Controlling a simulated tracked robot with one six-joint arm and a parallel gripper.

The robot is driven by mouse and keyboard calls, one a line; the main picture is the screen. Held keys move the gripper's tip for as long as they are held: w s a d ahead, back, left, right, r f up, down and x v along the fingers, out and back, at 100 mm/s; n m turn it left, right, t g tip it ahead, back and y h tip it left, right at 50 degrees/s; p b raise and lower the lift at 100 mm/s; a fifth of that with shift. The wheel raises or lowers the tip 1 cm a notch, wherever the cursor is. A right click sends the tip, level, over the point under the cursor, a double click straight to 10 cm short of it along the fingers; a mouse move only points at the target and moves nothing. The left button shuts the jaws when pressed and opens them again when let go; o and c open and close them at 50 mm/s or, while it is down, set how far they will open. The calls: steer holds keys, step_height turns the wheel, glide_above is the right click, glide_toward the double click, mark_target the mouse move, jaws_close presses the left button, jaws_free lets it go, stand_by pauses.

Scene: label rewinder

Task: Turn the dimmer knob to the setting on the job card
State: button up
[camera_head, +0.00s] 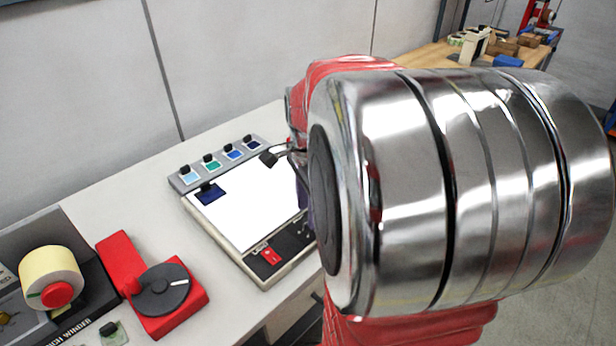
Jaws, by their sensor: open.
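A light box with a bright white panel (245,210) lies on the pale bench left of my arm. Its dark front control strip (285,246) carries a red switch (270,256). The strip's right end is hidden behind my large silver and red arm, and I cannot make out the dimmer knob clearly. No job card with a readable setting can be made out. My gripper is hidden behind my arm, so its place relative to the knob does not show.
Several colour swatches with black grips line the box's back rail (222,160); a navy one (210,193) lies on the panel. A small black head (269,158) hangs over it. A red device with a dark disc (160,290) and a label winder (50,280) stand left.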

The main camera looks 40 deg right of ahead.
mark_target(306, 222)
step_height(306, 222, up, 11)
steer(key=shift+f, duration=0.15)
stand_by(0.8)
steer(key=s+a+f+n+t, duration=0.1)
steer(key=s+a+n+t, duration=0.1)
steer(key=a+n, duration=0.9)
steer(key=s+a+f+n+t, duration=0.2)
steer(key=a+n+t, duration=0.1)
steer(key=a+n, duration=0.8)
steer(key=shift+s+a+f+t, duration=0.15)
steer(key=shift+a+f+t, duration=0.05)
steer(key=shift+a+t, duration=0.1)
